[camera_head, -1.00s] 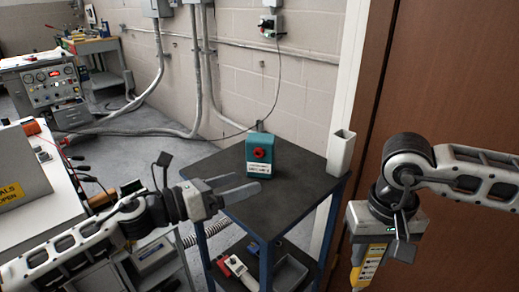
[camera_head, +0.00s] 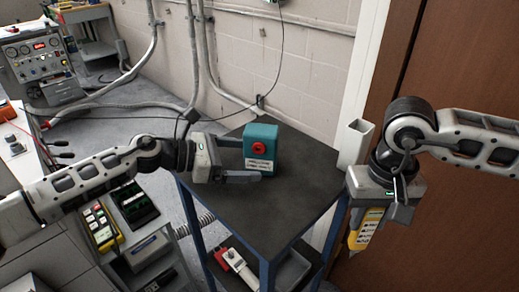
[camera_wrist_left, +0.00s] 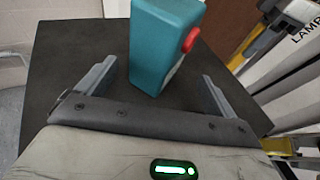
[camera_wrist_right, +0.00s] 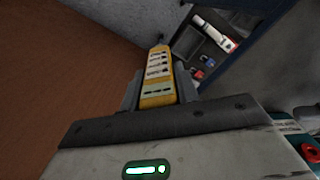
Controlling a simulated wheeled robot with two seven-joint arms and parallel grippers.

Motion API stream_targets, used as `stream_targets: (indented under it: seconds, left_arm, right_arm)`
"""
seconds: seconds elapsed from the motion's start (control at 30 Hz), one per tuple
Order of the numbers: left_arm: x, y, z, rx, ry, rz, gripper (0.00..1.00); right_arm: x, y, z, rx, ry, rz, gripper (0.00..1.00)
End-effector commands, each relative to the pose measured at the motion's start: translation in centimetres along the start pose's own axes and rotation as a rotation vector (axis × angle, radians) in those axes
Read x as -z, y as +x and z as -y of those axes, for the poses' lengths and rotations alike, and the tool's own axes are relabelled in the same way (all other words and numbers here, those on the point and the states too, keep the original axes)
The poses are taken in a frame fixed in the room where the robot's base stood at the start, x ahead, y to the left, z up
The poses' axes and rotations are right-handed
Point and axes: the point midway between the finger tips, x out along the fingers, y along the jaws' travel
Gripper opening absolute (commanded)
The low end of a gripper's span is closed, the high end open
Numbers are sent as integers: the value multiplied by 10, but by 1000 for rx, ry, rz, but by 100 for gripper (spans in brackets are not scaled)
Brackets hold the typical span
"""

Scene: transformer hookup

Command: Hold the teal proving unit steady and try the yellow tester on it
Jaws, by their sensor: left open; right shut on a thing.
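The teal proving unit (camera_head: 262,147), with a red round socket on its face, stands upright on the dark top of the cart (camera_head: 265,205). My left gripper (camera_head: 250,160) is open at its left side, and the unit lies partly between the fingers. In the left wrist view the unit (camera_wrist_left: 160,45) rises between and beyond the two spread fingers (camera_wrist_left: 155,85), with clear gaps on both sides. My right gripper (camera_head: 378,212) is shut on the yellow tester (camera_head: 364,232), which hangs down right of the cart. The right wrist view shows the tester (camera_wrist_right: 158,80) between the fingers.
A white square post (camera_head: 355,140) stands at the cart's back right corner. The lower shelf holds a red and white tool (camera_head: 238,265) and a grey tray (camera_head: 290,270). A brown door (camera_head: 450,60) is behind my right arm. The cart top's front is clear.

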Motion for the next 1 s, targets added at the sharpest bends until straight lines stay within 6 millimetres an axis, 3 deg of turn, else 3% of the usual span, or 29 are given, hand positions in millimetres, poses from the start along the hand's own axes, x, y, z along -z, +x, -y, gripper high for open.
stream_targets:
  seconds: [0.1, 0.3, 0.67, 0.7, 0.87, 1.0]
  left_arm:
    - [1, 17, 0, 0, 1, 3, 93]
    - [0, 32, 0, -1, 0, 2, 93]
    - [-1, 36, 0, -1, -1, 2, 93]
    - [-1, 36, 0, -1, -1, 2, 90]
    - [-1, 36, 0, -1, -1, 2, 48]
    - [0, 36, 0, -1, -1, 2, 38]
  right_arm:
    - [0, 8, 0, 0, 0, -1, 4]
    - [0, 13, 0, 0, 0, -1, 4]
    - [0, 14, 0, 0, 0, -1, 4]
    - [0, 14, 0, 0, 0, -1, 4]
    - [0, 14, 0, 0, 0, -1, 4]
    - [0, 14, 0, 0, 0, -1, 4]
